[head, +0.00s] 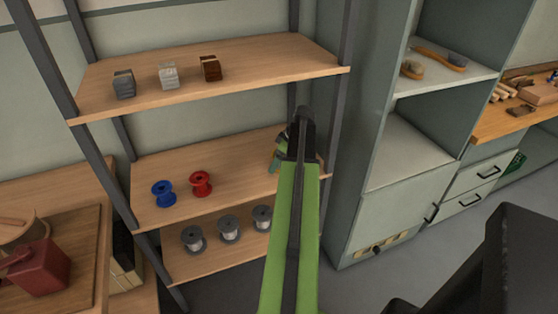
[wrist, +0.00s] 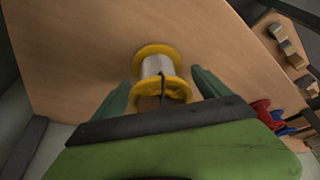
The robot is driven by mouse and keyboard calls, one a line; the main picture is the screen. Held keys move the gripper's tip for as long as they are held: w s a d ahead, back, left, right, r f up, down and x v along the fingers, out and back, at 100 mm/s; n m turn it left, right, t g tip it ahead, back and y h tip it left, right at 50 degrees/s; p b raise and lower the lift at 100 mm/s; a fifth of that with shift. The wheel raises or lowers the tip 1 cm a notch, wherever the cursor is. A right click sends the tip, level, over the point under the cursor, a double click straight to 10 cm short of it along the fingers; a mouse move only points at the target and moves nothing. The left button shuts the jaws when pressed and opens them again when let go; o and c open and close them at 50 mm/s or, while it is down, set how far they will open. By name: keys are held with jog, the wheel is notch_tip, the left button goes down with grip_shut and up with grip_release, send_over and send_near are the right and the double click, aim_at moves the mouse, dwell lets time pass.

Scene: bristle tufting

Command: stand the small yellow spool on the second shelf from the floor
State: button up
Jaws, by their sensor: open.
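The small yellow spool (wrist: 158,68) has yellow flanges and silver-grey wire. In the wrist view it appears to stand upright on a wooden shelf (wrist: 85,45). My gripper (wrist: 163,92) is open, with one green finger on each side of the spool; gaps show between the fingers and the spool. In the head view my gripper (head: 278,152) is over the right end of the second shelf from the bottom (head: 238,180), and my arm hides the spool there.
A blue spool (head: 163,193) and a red spool (head: 201,184) stand on the same shelf, to the left. Several grey spools (head: 229,230) stand on the shelf below. Blocks (head: 168,75) sit on the shelf above. A dark upright (head: 338,120) and a grey cabinet (head: 385,215) are close on the right.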

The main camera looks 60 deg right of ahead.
jog(key=p+v, duration=1.1)
jog(key=v, duration=0.1)
jog(key=shift+w, duration=0.1)
jog(key=w+a+g, duration=0.1)
jog(key=w+a, duration=0.4)
jog(key=a, duration=0.3)
jog(key=w+a+f, duration=0.1)
jog(key=w+a, duration=0.5)
jog(key=a, duration=0.3)
jog(key=w+a+g, duration=0.1)
jog(key=w+a, duration=0.5)
jog(key=a, duration=0.3)
jog(key=shift+w+f+m+g+y, duration=0.2)
jog(key=shift+f+m+g+y, duration=0.05)
jog(key=shift+m+g+y, duration=0.05)
jog(key=w+a+m+g+h, duration=0.1)
jog(key=a, duration=3.3)
jog(key=shift+w+g, duration=0.35)
jog(key=shift+g, duration=0.05)
jog(key=shift+f, duration=0.1)
